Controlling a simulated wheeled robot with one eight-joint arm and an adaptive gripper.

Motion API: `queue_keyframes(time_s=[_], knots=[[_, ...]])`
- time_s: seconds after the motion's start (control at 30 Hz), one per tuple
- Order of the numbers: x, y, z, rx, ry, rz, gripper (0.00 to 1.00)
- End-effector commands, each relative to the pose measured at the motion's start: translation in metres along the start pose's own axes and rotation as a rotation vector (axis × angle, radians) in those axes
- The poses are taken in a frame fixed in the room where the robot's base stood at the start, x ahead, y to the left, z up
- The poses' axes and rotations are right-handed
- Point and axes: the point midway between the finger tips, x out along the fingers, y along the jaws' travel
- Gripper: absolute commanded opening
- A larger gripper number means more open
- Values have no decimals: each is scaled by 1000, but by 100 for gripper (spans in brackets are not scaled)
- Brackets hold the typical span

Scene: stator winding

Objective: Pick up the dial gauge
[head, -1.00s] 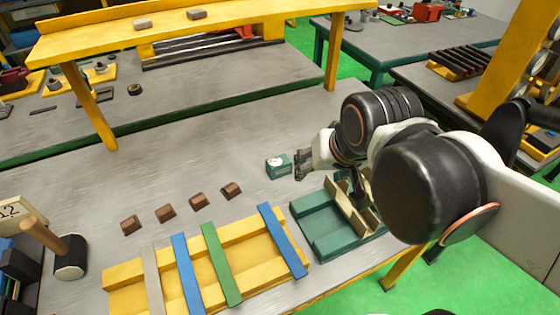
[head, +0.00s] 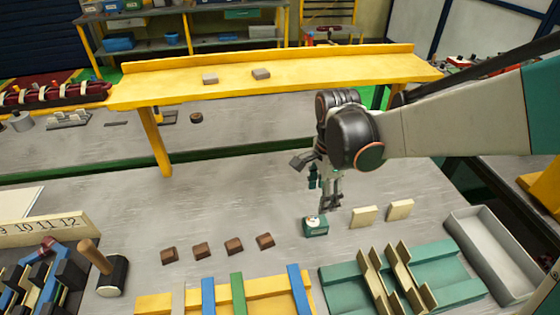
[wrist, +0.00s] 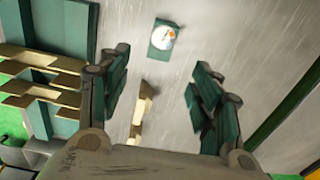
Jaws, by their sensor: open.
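The dial gauge (head: 315,226) is a small green block with a round white dial, sitting on the grey bench top. In the head view it lies just below my gripper (head: 331,203), near its fingertips. In the wrist view the dial gauge (wrist: 162,38) lies ahead of my gripper (wrist: 160,95), roughly centred between the fingers and beyond their tips. My gripper is open and empty, its fingers spread apart. The gap between fingertips and gauge is hard to judge, but they look apart.
Two cream blocks (head: 363,216) stand right of the gauge, and several brown blocks (head: 233,246) lie to its left. A green tray with cream racks (head: 340,283) and a grey bin (head: 489,252) are in front. A yellow shelf (head: 270,75) spans behind.

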Motion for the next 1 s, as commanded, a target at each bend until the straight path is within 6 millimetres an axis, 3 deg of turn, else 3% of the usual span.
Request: queue_keyframes(time_s=[0.17, 0.53, 0.87, 1.0], knots=[[11, -5, 3, 42, 0, 18, 58], [76, -4, 3, 43, 0, 18, 58], [97, -3, 3, 43, 0, 18, 58], [114, -4, 3, 43, 0, 18, 58]])
